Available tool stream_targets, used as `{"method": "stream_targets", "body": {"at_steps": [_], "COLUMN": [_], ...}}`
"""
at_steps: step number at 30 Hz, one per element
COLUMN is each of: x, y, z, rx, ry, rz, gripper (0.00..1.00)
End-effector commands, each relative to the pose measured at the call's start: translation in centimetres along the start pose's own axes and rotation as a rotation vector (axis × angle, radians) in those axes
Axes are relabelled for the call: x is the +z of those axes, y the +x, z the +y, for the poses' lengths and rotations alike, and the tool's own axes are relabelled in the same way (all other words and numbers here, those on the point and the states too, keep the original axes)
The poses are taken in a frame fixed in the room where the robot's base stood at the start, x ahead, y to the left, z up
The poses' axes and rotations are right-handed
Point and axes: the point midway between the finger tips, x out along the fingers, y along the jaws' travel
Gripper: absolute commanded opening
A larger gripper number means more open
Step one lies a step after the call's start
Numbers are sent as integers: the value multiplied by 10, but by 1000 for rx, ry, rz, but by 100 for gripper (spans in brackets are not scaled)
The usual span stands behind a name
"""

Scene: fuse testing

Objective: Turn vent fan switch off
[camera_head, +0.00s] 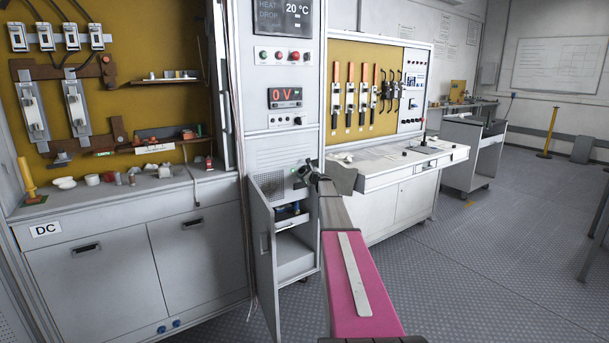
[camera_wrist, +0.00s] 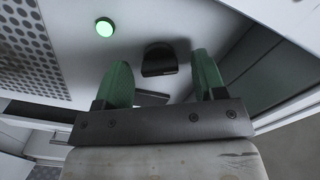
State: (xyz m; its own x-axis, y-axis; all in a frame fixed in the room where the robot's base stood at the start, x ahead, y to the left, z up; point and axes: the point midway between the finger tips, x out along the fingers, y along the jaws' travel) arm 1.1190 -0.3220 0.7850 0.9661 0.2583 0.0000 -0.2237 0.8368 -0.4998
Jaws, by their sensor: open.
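In the wrist view a black switch knob (camera_wrist: 159,58) sits on a pale panel, just past the space between my fingertips; I take it for the vent fan switch, though no label shows. A round green light (camera_wrist: 104,27) glows on the same panel, up and left of it. My gripper (camera_wrist: 161,76) is open, with one green finger on each side of the knob's line, and I see nothing held. I cannot tell whether either finger touches the knob. In the head view my gripper (camera_head: 308,172) is at the tall cabinet's lower front, and my arm hides the switch.
In the wrist view a perforated grille (camera_wrist: 32,45) is at the left. In the head view an open compartment (camera_head: 293,250) is below my gripper. A red "0 V" display (camera_head: 285,97) is above.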

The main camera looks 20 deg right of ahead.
Motion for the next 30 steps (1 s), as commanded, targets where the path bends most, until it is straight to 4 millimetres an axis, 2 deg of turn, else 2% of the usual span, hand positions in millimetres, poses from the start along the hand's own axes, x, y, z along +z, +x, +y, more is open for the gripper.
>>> {"method": "stream_targets", "body": {"at_steps": [3,4,8,9,20,30], "x": [0,0,0,0,0,0], "y": [0,0,0,0,-1,-1], "z": [0,0,0,0,0,0], "rx": [0,0,0,0,1,1], "ry": [0,0,0,0,-42,-270], "rz": [0,0,0,0,0,-1], "gripper": [64,61,18,14,15,15]}}
